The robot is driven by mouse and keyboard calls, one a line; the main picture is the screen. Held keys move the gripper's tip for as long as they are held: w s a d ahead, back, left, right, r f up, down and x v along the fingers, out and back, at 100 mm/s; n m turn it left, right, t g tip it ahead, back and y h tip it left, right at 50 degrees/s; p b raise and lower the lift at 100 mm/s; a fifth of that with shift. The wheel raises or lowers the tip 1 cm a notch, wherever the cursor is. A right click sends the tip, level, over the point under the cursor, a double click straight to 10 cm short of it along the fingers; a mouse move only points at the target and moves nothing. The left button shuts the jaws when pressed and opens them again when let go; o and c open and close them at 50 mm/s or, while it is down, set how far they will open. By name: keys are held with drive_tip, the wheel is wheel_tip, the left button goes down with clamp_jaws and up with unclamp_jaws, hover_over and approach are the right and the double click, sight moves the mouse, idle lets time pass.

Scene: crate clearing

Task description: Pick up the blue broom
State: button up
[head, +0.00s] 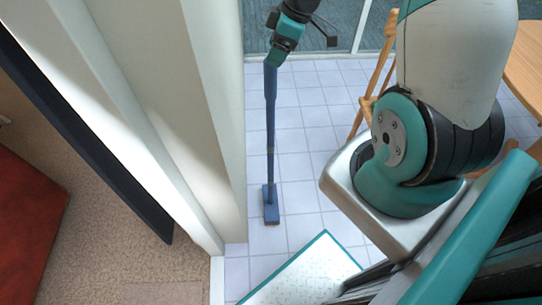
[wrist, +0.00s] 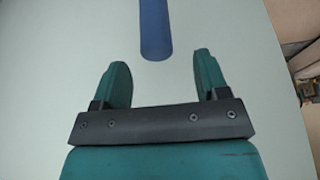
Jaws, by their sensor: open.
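The blue broom (head: 270,125) stands upright on the tiled floor, close to the pale wall's edge, with its flat head at the bottom. My gripper (head: 276,57) is at the upper end of the broom in the head view and hides the handle's top there. In the wrist view my gripper (wrist: 163,68) is open, its two teal fingers apart with nothing between them. The blue handle (wrist: 155,30) shows just beyond the fingertips, roughly in line with the gap.
A pale wall (head: 215,95) stands close on the left of the broom. A wooden chair (head: 376,75) and a wooden table (head: 526,58) are to the right. Bare tiles (head: 312,115) lie between broom and chair. Glass panels (head: 335,32) are behind.

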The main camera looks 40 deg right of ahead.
sight(268, 69)
drive_tip(key=shift+d+p+x, duration=0.2)
drive_tip(key=shift+p+x, duration=0.3)
drive_tip(key=shift+x, duration=2.85)
drive_tip(key=shift+w, duration=0.1)
clamp_jaws()
